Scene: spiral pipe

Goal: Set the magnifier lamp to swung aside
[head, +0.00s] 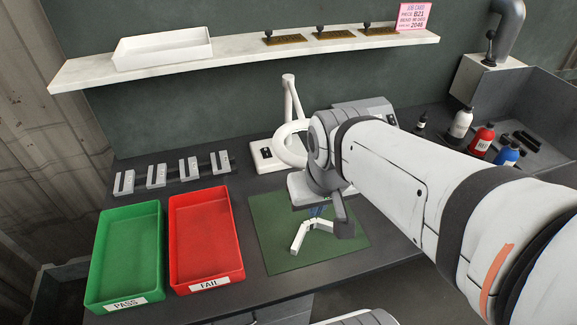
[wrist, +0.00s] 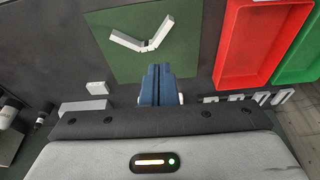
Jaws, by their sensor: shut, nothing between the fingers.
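The magnifier lamp (head: 290,144) is white, with a ring head, an upright post and a base with a dark switch. It stands behind the green mat (head: 265,222). Its ring hangs just left of my arm's wrist in the head view, and my arm hides its right part. I cannot tell whether they touch. My gripper (head: 317,212) is above the mat, in front of the ring, pointing down. In the wrist view its blue fingers (wrist: 157,72) are together and empty.
A white bent piece (head: 312,229) lies on the mat below my gripper. A green PASS tray (head: 125,297) and a red FAIL tray (head: 207,281) stand at left. Metal blocks (head: 156,178) line up behind them. Bottles (head: 461,123) stand at right. A shelf (head: 240,62) runs above.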

